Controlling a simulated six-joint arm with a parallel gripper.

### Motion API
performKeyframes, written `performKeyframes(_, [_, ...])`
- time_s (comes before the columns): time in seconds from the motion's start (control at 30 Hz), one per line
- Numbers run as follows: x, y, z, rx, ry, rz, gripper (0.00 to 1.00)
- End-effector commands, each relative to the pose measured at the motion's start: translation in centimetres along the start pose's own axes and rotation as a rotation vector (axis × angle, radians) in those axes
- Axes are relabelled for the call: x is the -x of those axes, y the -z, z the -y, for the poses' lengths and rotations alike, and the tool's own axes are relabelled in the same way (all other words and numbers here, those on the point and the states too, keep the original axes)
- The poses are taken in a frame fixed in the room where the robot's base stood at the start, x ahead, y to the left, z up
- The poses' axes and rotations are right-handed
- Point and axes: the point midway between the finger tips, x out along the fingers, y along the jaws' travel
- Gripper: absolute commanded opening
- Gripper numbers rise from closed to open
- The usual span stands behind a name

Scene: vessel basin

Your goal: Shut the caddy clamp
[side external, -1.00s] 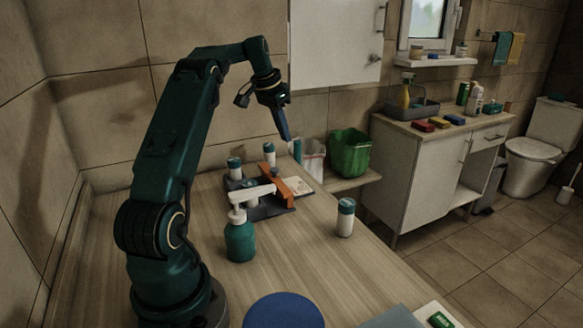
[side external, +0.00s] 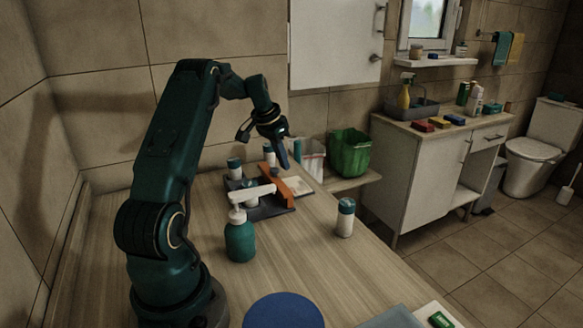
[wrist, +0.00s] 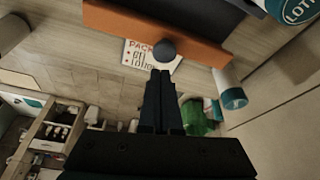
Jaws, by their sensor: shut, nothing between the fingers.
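The caddy (side external: 268,212) is a dark tray on the wooden worktop, with an orange bar (side external: 277,186) along its right side and a pale bar (side external: 250,192) across it. I cannot tell from these views how far open the clamp is. My gripper (side external: 284,166) is shut and empty, pointing down just above the far end of the orange bar. In the wrist view the shut fingers (wrist: 160,76) point at a dark round knob (wrist: 164,50) beside the orange bar (wrist: 150,33). I cannot tell if they touch it.
A teal pump bottle (side external: 240,240) stands in front of the caddy. A printed card (side external: 298,186) lies beside the orange bar. The worktop right of the caddy is mostly clear.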

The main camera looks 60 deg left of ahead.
Motion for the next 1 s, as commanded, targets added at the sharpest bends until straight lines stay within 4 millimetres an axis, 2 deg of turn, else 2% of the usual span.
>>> performKeyframes(0.6, [0.3,-0.8,0.0,0.000,0.000,0.001,0.00])
performKeyframes(1.0, [1.2,-3.5,0.8,0.002,0.000,0.001,0.00])
